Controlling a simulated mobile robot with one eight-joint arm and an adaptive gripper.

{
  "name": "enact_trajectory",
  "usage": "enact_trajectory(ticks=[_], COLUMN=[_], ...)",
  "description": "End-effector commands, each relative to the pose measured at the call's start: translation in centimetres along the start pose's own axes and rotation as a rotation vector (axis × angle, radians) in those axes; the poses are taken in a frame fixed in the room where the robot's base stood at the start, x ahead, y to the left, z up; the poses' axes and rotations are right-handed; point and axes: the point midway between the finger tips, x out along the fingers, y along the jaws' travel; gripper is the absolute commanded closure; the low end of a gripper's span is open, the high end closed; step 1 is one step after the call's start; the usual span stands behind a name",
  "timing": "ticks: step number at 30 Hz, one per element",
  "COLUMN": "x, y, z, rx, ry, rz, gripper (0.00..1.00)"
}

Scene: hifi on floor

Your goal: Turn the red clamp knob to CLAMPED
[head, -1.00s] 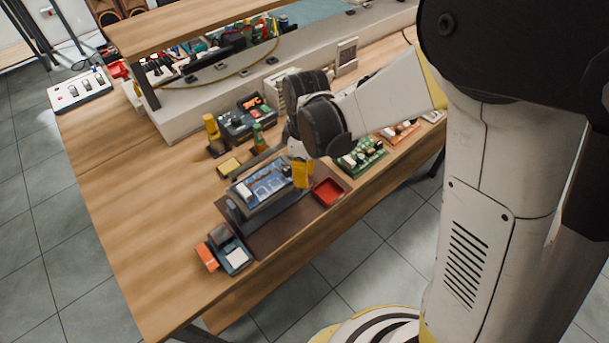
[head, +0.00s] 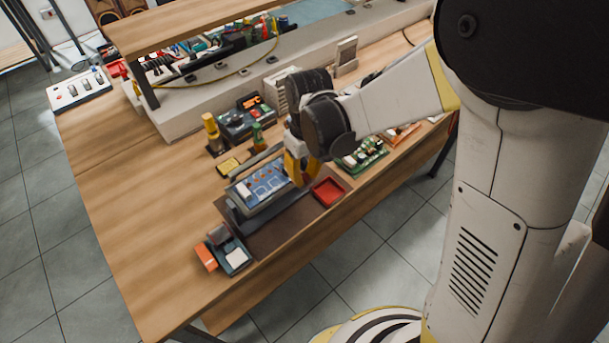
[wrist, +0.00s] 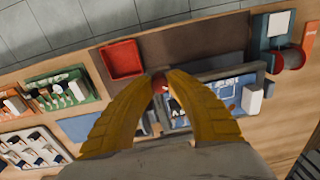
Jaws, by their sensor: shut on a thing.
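My gripper (wrist: 160,82) has yellow fingers that come together at the end of the board holder (wrist: 225,72) in the wrist view. A small bit of the red clamp knob (wrist: 160,87) shows between the fingertips, and they are shut on it. Most of the knob and any CLAMPED marking are hidden by the fingers. The blue circuit board (head: 262,183) lies in the dark holder just left of my gripper (head: 299,182) in the head view. In the head view the knob itself is hidden.
A red tray (head: 328,190) lies close to the right of the fingers. A green board (head: 362,154) lies farther right. A blue tray with a white pad (head: 236,259) is at the front left. A soldering station (head: 245,117) stands behind. The left tabletop is clear.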

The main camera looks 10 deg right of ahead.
Motion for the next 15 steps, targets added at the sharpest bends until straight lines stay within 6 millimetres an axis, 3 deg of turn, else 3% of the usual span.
enact_trajectory(ticks=[15], x=[0.02], y=[0.03], z=[0.05], rx=[0.487], ry=[0.020], rz=[0.001], gripper=[1.00])
